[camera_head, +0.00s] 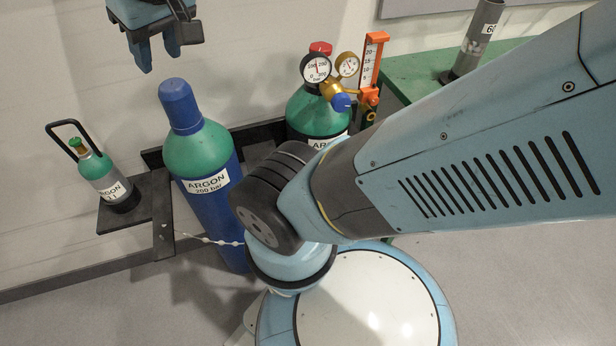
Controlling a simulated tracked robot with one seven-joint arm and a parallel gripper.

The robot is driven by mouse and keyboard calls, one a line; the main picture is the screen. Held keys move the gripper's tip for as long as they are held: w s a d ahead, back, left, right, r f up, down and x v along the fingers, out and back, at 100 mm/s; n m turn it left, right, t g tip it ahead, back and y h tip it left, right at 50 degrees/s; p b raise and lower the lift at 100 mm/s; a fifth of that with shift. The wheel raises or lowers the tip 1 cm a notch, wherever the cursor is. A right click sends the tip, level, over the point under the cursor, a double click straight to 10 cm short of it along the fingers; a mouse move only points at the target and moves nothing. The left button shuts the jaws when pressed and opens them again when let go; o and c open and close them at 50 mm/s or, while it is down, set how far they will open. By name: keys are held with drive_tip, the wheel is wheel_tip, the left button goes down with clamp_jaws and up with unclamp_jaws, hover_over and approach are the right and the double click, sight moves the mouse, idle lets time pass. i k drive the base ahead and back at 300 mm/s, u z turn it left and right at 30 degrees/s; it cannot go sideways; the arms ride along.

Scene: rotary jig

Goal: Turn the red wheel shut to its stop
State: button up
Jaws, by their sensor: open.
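The red wheel (320,47) sits on top of the valve of the green-shouldered argon cylinder (312,112), behind the left pressure gauge. Only part of the wheel shows, and its turn position cannot be told. Two round gauges, the left one (315,69) and the right one (347,64), sit on a brass regulator with a blue knob (341,102). My gripper (160,62) is at the top left, fingers pointing down, open and empty. It is well left of the wheel and apart from it, above the blue capped cylinder.
A blue argon cylinder (205,182) with a blue cap stands between. A small green bottle with a black handle (102,174) stands at left on a dark base. An orange flowmeter (371,65) stands right of the gauges. A green table (428,78) bears a grey tube (473,42).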

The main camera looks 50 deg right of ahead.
sight(325, 47)
drive_tip(key=z, duration=0.1)
drive_tip(key=k, duration=0.25)
drive_tip(key=u, duration=1.15)
drive_tip(key=i, duration=0.1)
drive_tip(key=z, duration=3)
drive_tip(key=k, duration=1.15)
drive_tip(key=u, duration=0.2)
drive_tip(key=i, duration=1)
drive_tip(key=u, duration=0.15)
